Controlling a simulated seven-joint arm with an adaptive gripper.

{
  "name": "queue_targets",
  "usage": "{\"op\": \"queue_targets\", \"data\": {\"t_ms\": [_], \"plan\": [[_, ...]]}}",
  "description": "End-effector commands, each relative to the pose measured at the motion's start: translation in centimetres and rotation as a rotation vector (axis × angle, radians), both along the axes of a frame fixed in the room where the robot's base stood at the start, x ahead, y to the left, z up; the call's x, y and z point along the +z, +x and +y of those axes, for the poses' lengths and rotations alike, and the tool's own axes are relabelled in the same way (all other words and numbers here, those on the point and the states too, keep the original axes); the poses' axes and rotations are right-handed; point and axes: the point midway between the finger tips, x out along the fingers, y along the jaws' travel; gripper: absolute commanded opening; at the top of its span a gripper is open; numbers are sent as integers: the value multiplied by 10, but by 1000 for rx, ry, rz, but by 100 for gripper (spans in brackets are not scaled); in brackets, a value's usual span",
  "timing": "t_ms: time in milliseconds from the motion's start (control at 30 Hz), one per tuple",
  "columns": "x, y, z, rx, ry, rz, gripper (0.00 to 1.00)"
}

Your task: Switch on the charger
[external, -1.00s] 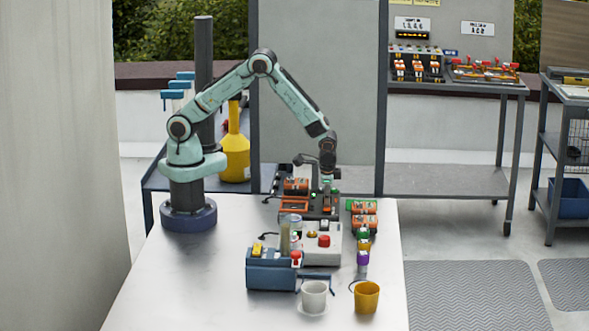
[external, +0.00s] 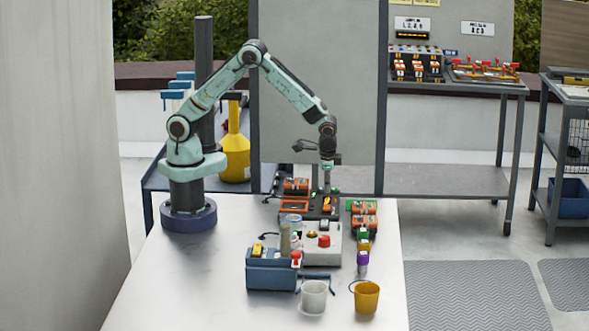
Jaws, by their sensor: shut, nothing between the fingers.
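The charger (external: 316,213) appears to be a dark unit at the back of the white table, with orange battery packs (external: 296,186) on its left part. A small green spot (external: 335,190) shows at its back right and a yellow-orange patch (external: 327,203) on its right part. I cannot tell whether either is a switch or a lit lamp. My gripper (external: 327,185) points down above the charger's right part, shut and empty. Its fingertips are small here, and I cannot tell the exact gap to the charger.
A grey box with a red button (external: 324,241) stands in front of the charger. More orange packs (external: 362,214) lie to the right. The table's left front is clear.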

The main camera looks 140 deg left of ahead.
Motion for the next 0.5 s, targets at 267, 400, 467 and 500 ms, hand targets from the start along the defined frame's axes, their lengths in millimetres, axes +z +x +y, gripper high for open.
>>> {"op": "queue_targets", "data": {"t_ms": [267, 400, 467, 500], "plan": [[65, 1, 0, -1, 3, -4, 0], [85, 1, 0, -1, 2, -2, 0], [91, 1, 0, -1, 1, -1, 0], [94, 1, 0, 0, 1, -1, 0]]}}
